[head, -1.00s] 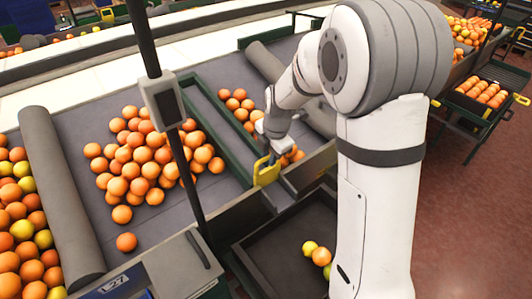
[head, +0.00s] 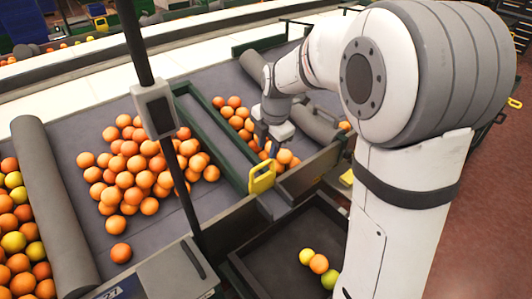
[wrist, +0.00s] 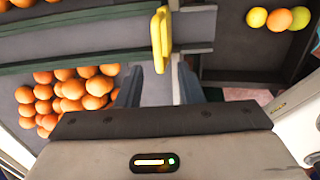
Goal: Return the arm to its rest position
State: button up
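My arm reaches in from the right of the head view, bent at a large white and grey joint. My gripper (head: 272,146) points down above the narrow lane with oranges, just behind a yellow handle (head: 262,178). In the wrist view my gripper (wrist: 158,82) has its two dark fingers apart, with nothing between them but grey surface. The yellow handle (wrist: 160,38) lies beyond the fingertips. Oranges (wrist: 68,92) sit to the left of the fingers. In the head view, part of the fingers is hard to make out.
A large orange pile (head: 140,170) lies on the grey sorting table (head: 85,225). A dark bin (head: 270,245) below holds a few yellow and orange fruits (head: 318,264). Green dividers (head: 208,135) and a dark post (head: 150,60) stand nearby. Red-brown floor (head: 470,220) is clear at right.

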jog(key=shift+r, duration=0.2)
dwell(0.3)
jog(key=s+d+r+m, duration=0.1)
jog(key=s+d+m, duration=0.2)
jog(key=s+m, duration=0.4)
jog(key=s+d+r+m, duration=0.1)
jog(key=s+d+m, duration=0.2)
jog(key=s+m, duration=0.5)
jog(key=s+d+r+m+t+h, duration=0.1)
jog(key=s+d+m, duration=0.2)
jog(key=s+m, duration=0.4)
jog(key=m, duration=0.2)
jog(key=shift+s+r+m, duration=0.15)
jog(key=shift+s+m, duration=0.1)
jog(key=shift+m, duration=0.15)
